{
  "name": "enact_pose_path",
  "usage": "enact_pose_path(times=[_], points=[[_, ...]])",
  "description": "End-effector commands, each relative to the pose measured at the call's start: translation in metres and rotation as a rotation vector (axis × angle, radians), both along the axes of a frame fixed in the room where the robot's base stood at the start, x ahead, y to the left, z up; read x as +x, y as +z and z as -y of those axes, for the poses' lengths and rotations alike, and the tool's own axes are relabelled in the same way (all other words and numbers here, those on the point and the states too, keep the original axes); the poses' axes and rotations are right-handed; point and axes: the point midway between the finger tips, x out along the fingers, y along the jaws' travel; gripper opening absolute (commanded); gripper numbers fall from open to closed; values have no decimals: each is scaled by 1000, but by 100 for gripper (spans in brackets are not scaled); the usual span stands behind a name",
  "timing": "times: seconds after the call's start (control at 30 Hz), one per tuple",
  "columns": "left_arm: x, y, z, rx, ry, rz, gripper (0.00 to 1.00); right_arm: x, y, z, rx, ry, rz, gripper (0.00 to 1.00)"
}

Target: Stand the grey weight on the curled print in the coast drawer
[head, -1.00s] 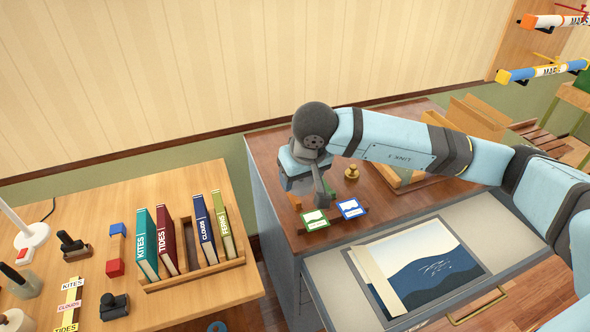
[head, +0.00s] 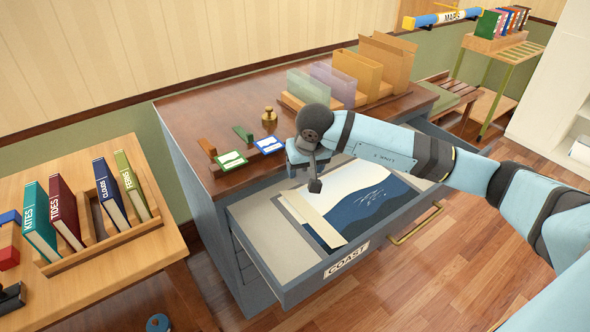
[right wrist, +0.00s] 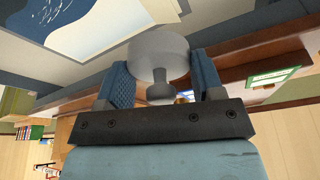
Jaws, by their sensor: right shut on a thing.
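My right gripper (head: 313,178) is over the left part of the open coast drawer (head: 345,262). In the right wrist view its two blue pads (right wrist: 163,76) are closed on the grey weight (right wrist: 158,52), a round disc with a small knob. In the head view the weight is hard to tell from the gripper. The print (head: 368,205), a blue and white coast picture, lies in the drawer with its pale left edge curled over (head: 314,218). The gripper appears above this curl; I cannot tell the exact gap. My left gripper is out of view.
The cabinet top (head: 215,110) holds a brass weight (head: 269,116), a green-framed card (head: 230,160), a blue-framed card (head: 270,145) and upright folders (head: 360,68). A desk with books (head: 62,212) stands at left. Open floor lies in front of the drawer.

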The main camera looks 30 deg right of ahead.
Motion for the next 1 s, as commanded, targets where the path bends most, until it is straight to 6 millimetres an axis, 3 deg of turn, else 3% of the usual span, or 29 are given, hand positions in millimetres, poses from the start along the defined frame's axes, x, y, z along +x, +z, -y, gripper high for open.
enact_pose_path(times=[0.03, 0.1, 0.3, 0.73, 1.0], points=[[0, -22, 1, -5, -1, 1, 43, 2, -34, 6, 0, -15, -2, 17], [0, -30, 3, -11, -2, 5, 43, 4, -58, 14, 0, -32, -3, 17], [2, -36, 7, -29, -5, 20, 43, 7, -105, 26, -3, -59, -2, 17], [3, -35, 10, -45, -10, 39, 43, 8, -130, 30, -5, -67, -2, 17], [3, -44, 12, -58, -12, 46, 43, 8, -159, 30, -5, -67, -3, 17]])
